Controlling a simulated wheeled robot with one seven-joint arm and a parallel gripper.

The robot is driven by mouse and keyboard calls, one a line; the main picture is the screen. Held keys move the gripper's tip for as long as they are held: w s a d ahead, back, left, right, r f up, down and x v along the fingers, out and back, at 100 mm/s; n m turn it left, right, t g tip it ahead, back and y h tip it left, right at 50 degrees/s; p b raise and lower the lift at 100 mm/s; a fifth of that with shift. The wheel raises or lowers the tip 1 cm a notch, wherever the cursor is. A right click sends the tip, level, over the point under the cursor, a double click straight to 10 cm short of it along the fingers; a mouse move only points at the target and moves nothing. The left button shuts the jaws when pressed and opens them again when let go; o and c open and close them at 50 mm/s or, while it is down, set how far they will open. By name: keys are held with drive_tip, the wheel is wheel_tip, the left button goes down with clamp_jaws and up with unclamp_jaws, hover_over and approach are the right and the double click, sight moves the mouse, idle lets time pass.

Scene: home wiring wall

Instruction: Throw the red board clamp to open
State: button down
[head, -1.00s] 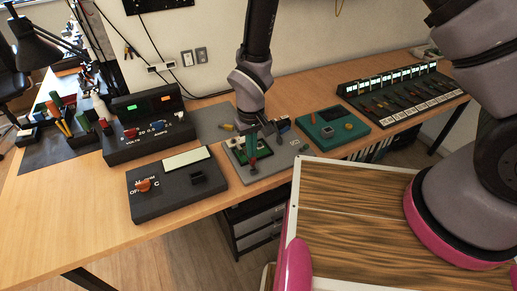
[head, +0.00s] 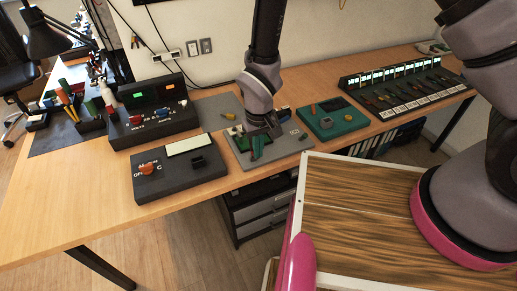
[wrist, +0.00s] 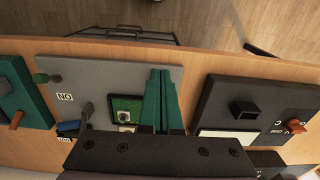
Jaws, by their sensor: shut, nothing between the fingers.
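A grey fixture plate (head: 289,149) lies on the bench, holding a green circuit board (wrist: 120,103). My gripper (head: 256,148) is over this plate, its green fingers together and empty. In the wrist view the fingers (wrist: 158,78) reach across the plate beside the board and cover part of it. I cannot make out the red board clamp now; it may be hidden behind the fingers. A dark grey post or lever (wrist: 86,112) stands on the plate on the other side of the board, by a blue part (wrist: 68,128).
A black meter box (head: 180,172) with an orange knob (head: 147,168) stands left of the plate. A teal box (head: 335,120) with an orange lever (wrist: 16,121) stands right. A black supply box (head: 155,120) and a long rack (head: 405,90) stand farther back. Bare bench lies front left.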

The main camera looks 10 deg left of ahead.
drive_tip(key=shift+s+d+f, duration=0.35)
drive_tip(key=shift+s+d, duration=0.05)
drive_tip(key=shift+s, duration=0.1)
drive_tip(key=shift+r, duration=0.1)
drive_tip(key=r, duration=0.1)
drive_tip(key=w+r, duration=0.1)
drive_tip(key=r, duration=0.1)
drive_tip(key=a+r, duration=0.1)
drive_tip(key=r, duration=0.1)
drive_tip(key=shift+w, duration=0.2)
drive_tip(key=s+d+r, duration=0.5)
drive_tip(key=s, duration=0.1)
drive_tip(key=shift+s+r, duration=0.4)
idle(0.6)
